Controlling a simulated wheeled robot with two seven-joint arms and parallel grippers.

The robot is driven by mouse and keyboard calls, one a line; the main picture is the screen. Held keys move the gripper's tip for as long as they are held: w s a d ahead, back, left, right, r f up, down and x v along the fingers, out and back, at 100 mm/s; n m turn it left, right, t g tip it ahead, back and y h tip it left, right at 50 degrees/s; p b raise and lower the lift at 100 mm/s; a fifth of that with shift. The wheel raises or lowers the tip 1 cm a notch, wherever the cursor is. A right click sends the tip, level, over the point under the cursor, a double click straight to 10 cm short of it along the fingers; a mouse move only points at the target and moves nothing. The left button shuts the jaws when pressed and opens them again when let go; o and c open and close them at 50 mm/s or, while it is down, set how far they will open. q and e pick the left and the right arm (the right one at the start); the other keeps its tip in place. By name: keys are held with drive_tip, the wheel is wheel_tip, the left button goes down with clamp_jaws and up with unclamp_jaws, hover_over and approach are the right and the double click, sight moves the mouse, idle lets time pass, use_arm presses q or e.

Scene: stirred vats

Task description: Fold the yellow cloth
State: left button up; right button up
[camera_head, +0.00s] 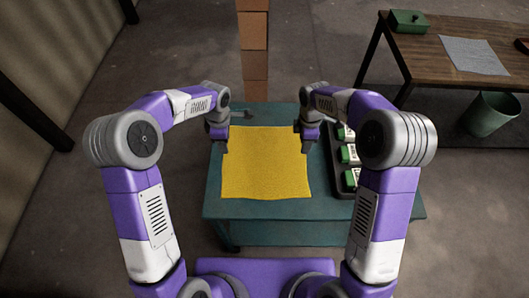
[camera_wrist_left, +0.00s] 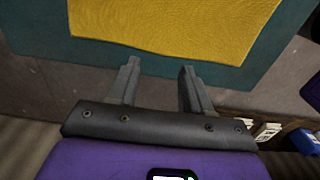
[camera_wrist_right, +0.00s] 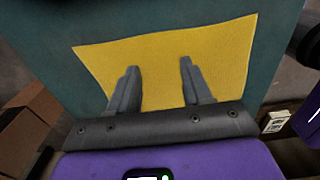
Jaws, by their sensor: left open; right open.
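The yellow cloth (camera_head: 265,170) lies spread out flat on the teal table (camera_head: 275,211). It shows no fold. My left gripper (camera_head: 222,149) is open and empty at the cloth's far left corner. In the left wrist view the open fingers (camera_wrist_left: 160,65) point toward the cloth (camera_wrist_left: 180,22), with teal table between them and its edge. My right gripper (camera_head: 306,148) is open and empty at the far right corner. In the right wrist view its fingers (camera_wrist_right: 160,66) overlap the cloth (camera_wrist_right: 160,50). I cannot tell whether they touch it.
A black rack (camera_head: 333,165) with several green-and-white items stands at the table's right side, close to my right arm. A dark object (camera_head: 243,114) lies near the far edge. A column of brown boxes (camera_head: 254,45) stands behind. A wooden table (camera_head: 440,75) and green bin (camera_head: 490,115) are right.

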sight(228, 159)
use_arm(q)
drive_tip(key=shift+s+f, duration=0.2)
drive_tip(key=shift+f, duration=3.6)
use_arm(e)
drive_tip(key=shift+s+f, duration=0.15)
drive_tip(key=shift+f, duration=1.75)
drive_tip(key=shift+s+f, duration=0.1)
drive_tip(key=shift+f, duration=1.75)
use_arm(q)
drive_tip(key=shift+f, duration=0.2)
use_arm(e)
drive_tip(key=shift+f, duration=0.2)
use_arm(q)
clamp_jaws()
use_arm(e)
clamp_jaws()
use_arm(q)
drive_tip(key=shift+r, duration=0.15)
use_arm(e)
drive_tip(key=shift+r, duration=0.15)
